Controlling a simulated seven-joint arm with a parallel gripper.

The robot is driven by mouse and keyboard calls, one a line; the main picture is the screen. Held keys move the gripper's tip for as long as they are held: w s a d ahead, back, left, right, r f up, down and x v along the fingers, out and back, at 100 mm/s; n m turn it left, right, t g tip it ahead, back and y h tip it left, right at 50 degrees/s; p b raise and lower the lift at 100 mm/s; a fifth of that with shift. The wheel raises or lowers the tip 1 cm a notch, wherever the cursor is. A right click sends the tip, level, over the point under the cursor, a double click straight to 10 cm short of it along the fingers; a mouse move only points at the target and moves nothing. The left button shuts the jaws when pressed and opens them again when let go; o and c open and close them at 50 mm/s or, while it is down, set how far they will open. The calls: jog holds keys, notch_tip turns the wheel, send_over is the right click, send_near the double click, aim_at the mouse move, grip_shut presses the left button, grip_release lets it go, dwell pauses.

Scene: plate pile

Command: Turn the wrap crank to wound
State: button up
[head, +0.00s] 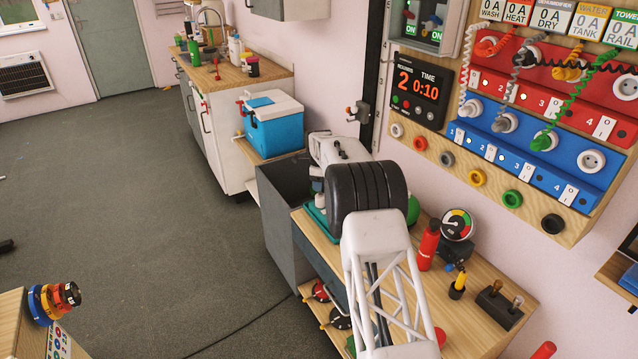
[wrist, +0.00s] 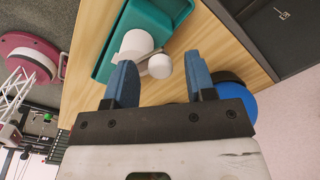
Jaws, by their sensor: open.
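The wrap device shows in the wrist view as a teal tray (wrist: 107,66) with a white roll (wrist: 135,42). A white round knob (wrist: 160,66), which looks like the crank's handle, joins the roll by a short grey arm. My gripper (wrist: 160,63) is open, with one blue finger on each side of the knob. A gap shows between the knob and each finger; I cannot tell the depth between them. In the head view only the edge of the teal tray (head: 316,217) shows on the bench, and my arm hides most of the rest.
The tray is near the wooden bench's (head: 487,268) left end, beside a grey bin (head: 280,225). A red bottle (head: 429,246), a gauge (head: 457,225) and a green rounded object (head: 413,209) stand to the right. A blue disc (wrist: 243,104) lies near the right finger.

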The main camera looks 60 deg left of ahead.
jog(key=c, duration=0.9)
jog(key=shift+s+n, duration=0.1)
jog(key=shift+n, duration=0.2)
